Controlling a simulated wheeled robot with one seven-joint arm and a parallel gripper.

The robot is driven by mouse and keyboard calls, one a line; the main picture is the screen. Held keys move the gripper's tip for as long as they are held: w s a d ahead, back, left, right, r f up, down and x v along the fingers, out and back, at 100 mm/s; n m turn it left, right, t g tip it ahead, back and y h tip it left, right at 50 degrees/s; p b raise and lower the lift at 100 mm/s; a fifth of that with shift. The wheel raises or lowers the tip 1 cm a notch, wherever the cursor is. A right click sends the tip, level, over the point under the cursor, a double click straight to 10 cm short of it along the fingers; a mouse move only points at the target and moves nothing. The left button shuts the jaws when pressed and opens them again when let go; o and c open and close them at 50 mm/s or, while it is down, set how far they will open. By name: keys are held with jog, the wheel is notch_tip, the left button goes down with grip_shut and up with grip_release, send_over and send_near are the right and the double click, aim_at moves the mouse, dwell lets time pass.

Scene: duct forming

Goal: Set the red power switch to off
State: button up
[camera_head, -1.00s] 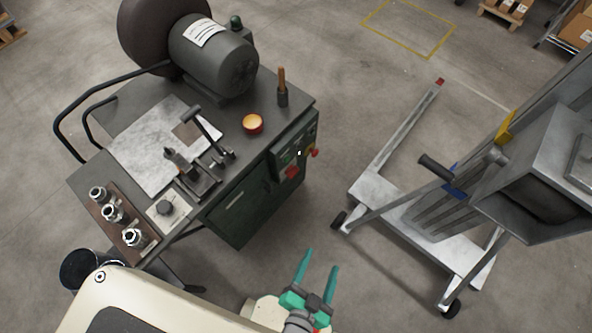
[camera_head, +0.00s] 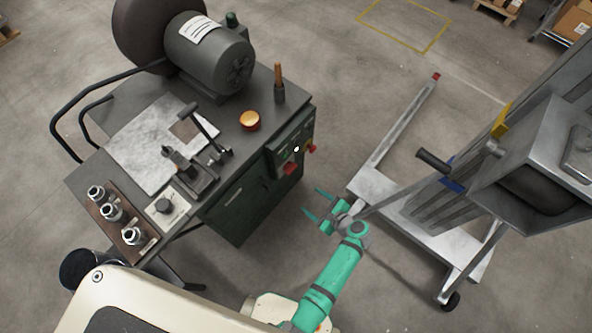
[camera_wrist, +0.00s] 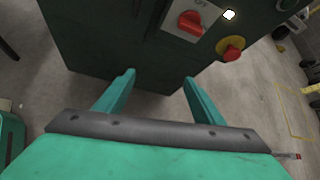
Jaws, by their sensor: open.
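The red power switch (camera_wrist: 191,24) is a rotary knob on a light plate on the dark green cabinet front, near the top of the wrist view. Lettering above it is partly cut off, so its setting is unclear. In the head view the red switch (camera_head: 290,168) shows on the cabinet's right side. My gripper (camera_head: 311,201) is open and empty, in front of the cabinet and apart from the switch. In the wrist view its two teal fingers (camera_wrist: 158,85) are spread, below the switch.
A red mushroom button on a yellow base (camera_wrist: 232,50) sits right of the switch. A small white light (camera_wrist: 229,14) is above it. A grey wheeled lift (camera_head: 400,205) stands to the right. The machine table (camera_head: 262,85) carries a motor and tools.

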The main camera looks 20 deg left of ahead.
aim_at(293, 169)
jog(key=w+a+r+m+g+y, duration=0.1)
jog(key=w+r+m+y, duration=0.15)
jog(key=w+r, duration=0.35)
jog(key=shift+n+y, duration=0.45)
jog(key=x, duration=1)
jog(key=shift+a, duration=0.25)
jog(key=c, duration=1)
